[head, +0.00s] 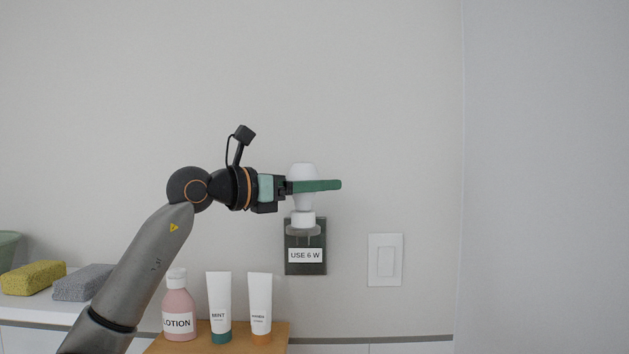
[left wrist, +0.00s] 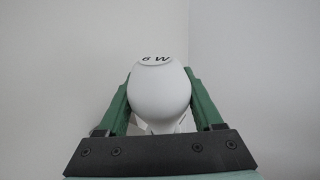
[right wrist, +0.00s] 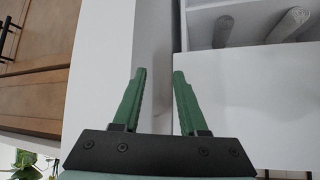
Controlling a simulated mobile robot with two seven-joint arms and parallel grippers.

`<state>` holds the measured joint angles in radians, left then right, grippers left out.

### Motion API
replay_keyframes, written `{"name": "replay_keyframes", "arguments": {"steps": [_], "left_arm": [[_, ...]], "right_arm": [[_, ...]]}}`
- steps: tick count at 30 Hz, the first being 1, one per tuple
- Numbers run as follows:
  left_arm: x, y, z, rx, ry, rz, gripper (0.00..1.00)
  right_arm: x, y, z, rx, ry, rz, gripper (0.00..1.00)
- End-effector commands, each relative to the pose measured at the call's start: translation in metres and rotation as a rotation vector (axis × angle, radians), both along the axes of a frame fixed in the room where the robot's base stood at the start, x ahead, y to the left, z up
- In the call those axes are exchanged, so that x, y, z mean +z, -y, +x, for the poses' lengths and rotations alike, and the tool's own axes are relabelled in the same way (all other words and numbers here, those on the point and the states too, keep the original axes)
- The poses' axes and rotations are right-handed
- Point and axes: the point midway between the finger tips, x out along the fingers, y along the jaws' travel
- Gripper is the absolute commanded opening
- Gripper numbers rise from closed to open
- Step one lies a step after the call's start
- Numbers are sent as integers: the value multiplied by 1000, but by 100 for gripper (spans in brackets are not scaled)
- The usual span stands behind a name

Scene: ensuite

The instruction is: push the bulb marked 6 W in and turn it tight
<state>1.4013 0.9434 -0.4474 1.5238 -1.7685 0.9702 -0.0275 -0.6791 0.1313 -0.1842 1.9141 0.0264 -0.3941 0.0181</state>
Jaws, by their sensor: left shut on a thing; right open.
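The white bulb (head: 303,172) is upright at the wall, above a white socket (head: 303,218) on a dark plate (head: 305,268) with the label "USE 6 W". In the left wrist view the bulb (left wrist: 160,95) shows the mark "6 W" on its top. My left gripper (head: 315,186) comes from the left and is shut on the bulb, with green fingers on both sides of it. The bulb's lower end meets or nearly meets the socket; I cannot tell how deep it sits. My right gripper (right wrist: 157,75) is open and empty, away from the bulb.
A pink lotion bottle (head: 178,310) and two white tubes (head: 220,300) stand on a wooden surface (head: 275,335) below my left arm. Yellow (head: 34,278) and grey (head: 83,283) sponges lie at the left. A light switch (head: 385,260) is right of the socket plate. The wall above is clear.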

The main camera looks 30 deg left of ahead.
Motion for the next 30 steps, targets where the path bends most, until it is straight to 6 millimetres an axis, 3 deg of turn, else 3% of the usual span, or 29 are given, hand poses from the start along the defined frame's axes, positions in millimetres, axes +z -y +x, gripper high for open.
{"name": "replay_keyframes", "arguments": {"steps": [13,18,30], "left_arm": [[-1,3,-1,-163,-6,-2,5],[-2,5,-2,-266,-7,-3,5],[-3,6,-2,-315,-8,-2,5]], "right_arm": [[20,0,0,0,0,0,42],[22,0,0,0,0,0,42],[22,0,0,0,0,0,42]]}}
